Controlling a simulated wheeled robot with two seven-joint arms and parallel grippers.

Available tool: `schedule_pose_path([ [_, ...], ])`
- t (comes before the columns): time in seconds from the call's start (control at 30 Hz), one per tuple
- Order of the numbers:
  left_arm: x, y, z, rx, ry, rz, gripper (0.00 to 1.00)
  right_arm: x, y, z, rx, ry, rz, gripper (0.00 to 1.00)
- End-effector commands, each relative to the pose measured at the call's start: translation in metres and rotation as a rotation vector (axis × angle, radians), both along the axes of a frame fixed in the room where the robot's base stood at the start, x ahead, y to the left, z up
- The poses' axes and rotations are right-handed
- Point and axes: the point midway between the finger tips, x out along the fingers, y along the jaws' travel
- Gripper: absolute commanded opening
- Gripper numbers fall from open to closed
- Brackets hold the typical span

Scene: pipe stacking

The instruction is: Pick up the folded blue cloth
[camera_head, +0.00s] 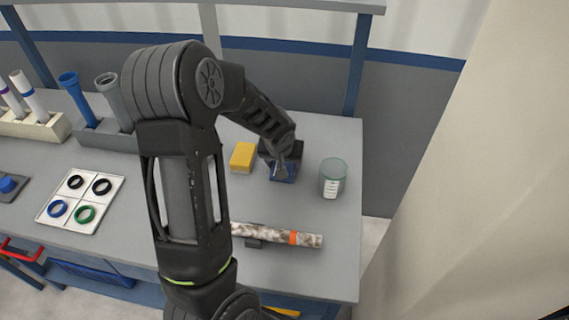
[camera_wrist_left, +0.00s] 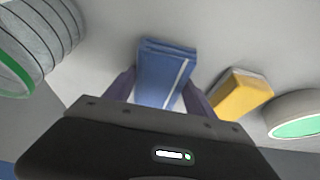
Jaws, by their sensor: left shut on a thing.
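The folded blue cloth (camera_wrist_left: 165,68) shows in the left wrist view between the two fingers of my left gripper (camera_wrist_left: 160,92). The fingers are shut on it, one on each side, and a pale stripe runs along the cloth. In the head view the cloth (camera_head: 283,174) is a small dark blue patch under my left gripper (camera_head: 281,168), on or just above the grey table; I cannot tell which. The gripper and arm hide part of it. My right gripper is not in view.
A yellow sponge-like block (camera_head: 243,157) lies left of the cloth, and a clear jar with a green lid (camera_head: 332,179) stands to its right. A mottled pipe (camera_head: 280,235) lies in front. A ring tray (camera_head: 82,201) and upright tubes (camera_head: 70,84) are at the left.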

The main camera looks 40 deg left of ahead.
Motion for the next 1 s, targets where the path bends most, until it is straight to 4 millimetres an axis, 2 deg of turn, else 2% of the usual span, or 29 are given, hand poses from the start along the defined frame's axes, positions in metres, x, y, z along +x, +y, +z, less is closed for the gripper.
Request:
schedule_pose_path([
  [0.03,0.0,0.0,0.0,0.0,0.0,0.0,0.51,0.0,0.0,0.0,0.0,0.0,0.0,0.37],
  [0.4,0.0,0.0,0.0,0.0,0.0,0.0,0.23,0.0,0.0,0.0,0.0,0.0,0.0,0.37],
  [0.73,0.001,0.0,0.007,0.0,-0.002,0.002,0.23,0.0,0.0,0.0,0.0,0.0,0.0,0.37],
  [0.87,0.001,0.001,0.024,0.0,-0.005,0.003,0.23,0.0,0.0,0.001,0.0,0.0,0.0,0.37],
  [1.0,0.001,0.001,0.05,0.0,-0.006,0.002,0.23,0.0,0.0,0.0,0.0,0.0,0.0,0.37],
])
